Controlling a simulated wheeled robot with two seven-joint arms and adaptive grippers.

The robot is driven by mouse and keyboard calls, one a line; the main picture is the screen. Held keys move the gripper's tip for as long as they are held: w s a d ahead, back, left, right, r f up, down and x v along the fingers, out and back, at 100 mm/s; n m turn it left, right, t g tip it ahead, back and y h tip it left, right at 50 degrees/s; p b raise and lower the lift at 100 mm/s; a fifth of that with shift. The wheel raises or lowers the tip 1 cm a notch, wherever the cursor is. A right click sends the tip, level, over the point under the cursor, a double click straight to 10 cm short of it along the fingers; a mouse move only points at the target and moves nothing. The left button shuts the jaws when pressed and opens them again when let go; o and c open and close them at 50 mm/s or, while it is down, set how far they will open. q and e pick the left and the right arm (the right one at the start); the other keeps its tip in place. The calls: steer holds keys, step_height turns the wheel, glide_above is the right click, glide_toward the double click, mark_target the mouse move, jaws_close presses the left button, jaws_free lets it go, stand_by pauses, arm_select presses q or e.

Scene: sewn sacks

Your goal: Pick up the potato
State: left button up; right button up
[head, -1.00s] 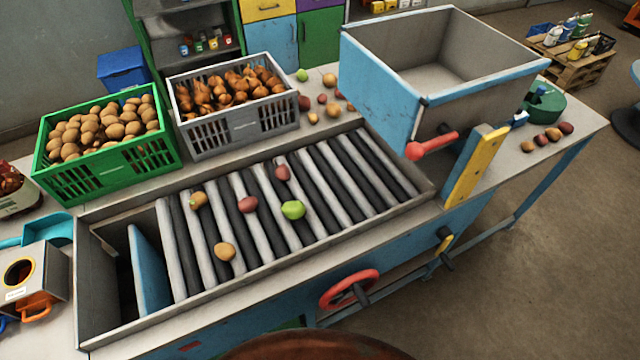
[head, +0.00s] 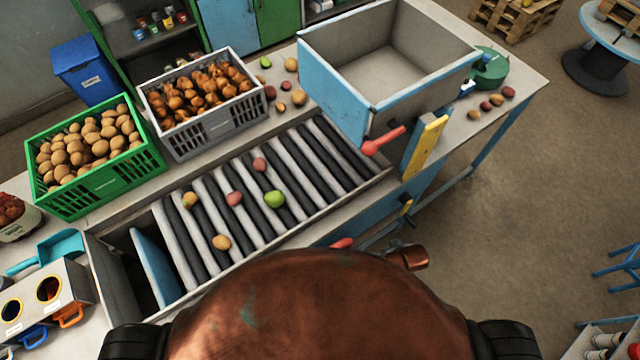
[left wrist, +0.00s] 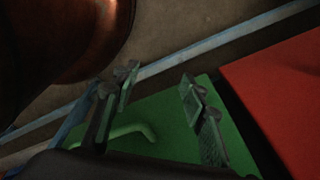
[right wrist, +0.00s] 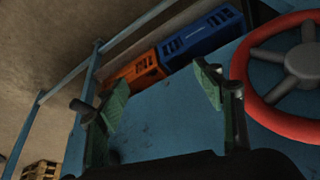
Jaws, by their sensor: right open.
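Several potato-like pieces lie apart on the roller bed (head: 311,172). A plain tan potato (head: 221,242) is nearest the front edge. A tan-orange one with a greenish patch (head: 190,200) lies behind it to the left. Two reddish ones (head: 234,198) (head: 259,164) and a green one (head: 274,199) lie to the right. My left gripper (left wrist: 158,82) is open and empty, over a green panel with a green handle. My right gripper (right wrist: 160,78) is open and empty, in front of the blue machine side. Neither gripper shows in the head view.
A green crate of potatoes (head: 134,165) and a grey crate of onions (head: 229,124) stand behind the rollers. A blue-sided hopper (head: 335,91) with a red lever (head: 383,141) stands at the right. A red handwheel (right wrist: 244,75) is right of my right gripper.

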steer(key=w+a+r+n+y+p, duration=0.1)
steer(key=a+r+p, duration=0.1)
steer(key=r, duration=0.8)
steer(key=w+a+r+p, duration=0.1)
steer(key=a+r+p, duration=0.2)
steer(key=r, duration=0.6)
step_height(320, 180, up, 8)
steer(key=n+g+y+p, duration=0.1)
steer(key=n+g+y, duration=0.15)
steer(key=n, duration=1.35)
glide_above(277, 197)
steer(key=d, duration=0.2)
steer(key=shift+s+a+f+h+p, duration=0.1)
steer(key=shift+a+f+h+p, duration=0.1)
steer(key=shift+f, duration=0.3)
steer(key=shift+s+a+f+h+p, duration=0.1)
steer(key=shift+f+p, duration=0.05)
steer(key=shift+f, duration=0.3)
steer(key=p+x, duration=0.1)
steer(key=x, duration=0.3)
steer(key=shift+w+a+f, duration=0.1)
steer(key=shift+a+f, duration=0.15)
steer(key=shift+f, duration=0.25)
